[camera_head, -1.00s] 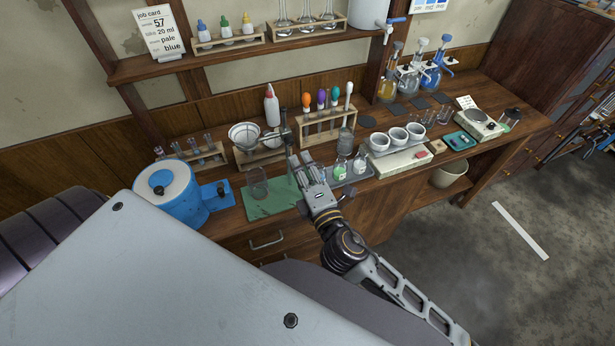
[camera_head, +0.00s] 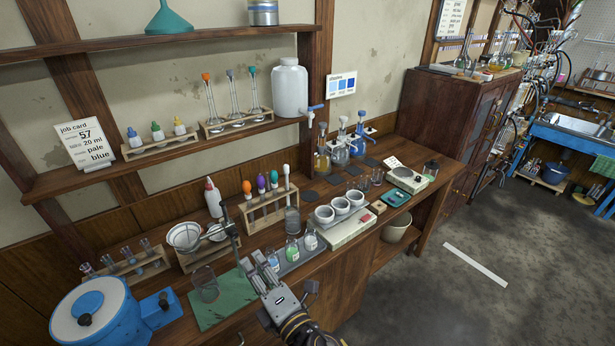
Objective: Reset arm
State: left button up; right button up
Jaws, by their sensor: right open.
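My right gripper (camera_head: 256,270) is open at the front edge of the wooden bench, with its arm coming in from the bottom of the picture. It is over the right end of the green mat (camera_head: 226,313). I see nothing between its fingers. An empty glass beaker (camera_head: 205,288) stands on the mat to its left. Small bottles with green and white contents, one of them the green bottle (camera_head: 292,250), stand on a grey tray just right of the gripper. My left gripper is not in view.
A blue round device (camera_head: 95,318) stands at the bench's left end. A rack with coloured droppers (camera_head: 268,210), white cups (camera_head: 341,207) and a scale (camera_head: 406,179) crowd the bench. A shelf (camera_head: 200,142) hangs above. The floor (camera_head: 430,290) at right is open.

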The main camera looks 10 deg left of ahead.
jog(key=w+d+f+m+h, duration=0.2)
jog(key=w+d+f+m, duration=0.15)
jog(key=f, duration=0.45)
jog(key=w+d+f+m+h, duration=0.2)
jog(key=w+d+f, duration=0.1)
jog(key=w+f, duration=0.3)
jog(key=w+d+f+m+h, duration=0.2)
jog(key=w+d+f, duration=0.1)
jog(key=f, duration=0.6)
jog(key=s+d+f+m+g+h+b, duration=0.1)
jog(key=d+f+m+g+h, duration=0.15)
jog(key=d+f, duration=0.65)
jog(key=s+d+f+m+g+h, duration=0.15)
jog(key=d+f+m, duration=0.35)
jog(key=f, duration=0.8)
jog(key=s+d+f+m+g+h, duration=0.25)
jog(key=s+d+f+m, duration=0.35)
jog(key=s+d+f, duration=0.95)
jog(key=s+d+f+m+g, duration=0.2)
jog(key=s+f, duration=0.3)
jog(key=s, duration=0.8)
jog(key=s+d+f+m+g+h, duration=0.1)
jog(key=s+d+f+m, duration=0.3)
jog(key=s, duration=0.9)
notch_tip(320, 180, down, 2)
jog(key=shift+s+d+f+g+b, duration=0.1)
jog(key=shift+s+d+g+b, duration=0.1)
jog(key=shift+d+g+b, duration=0.4)
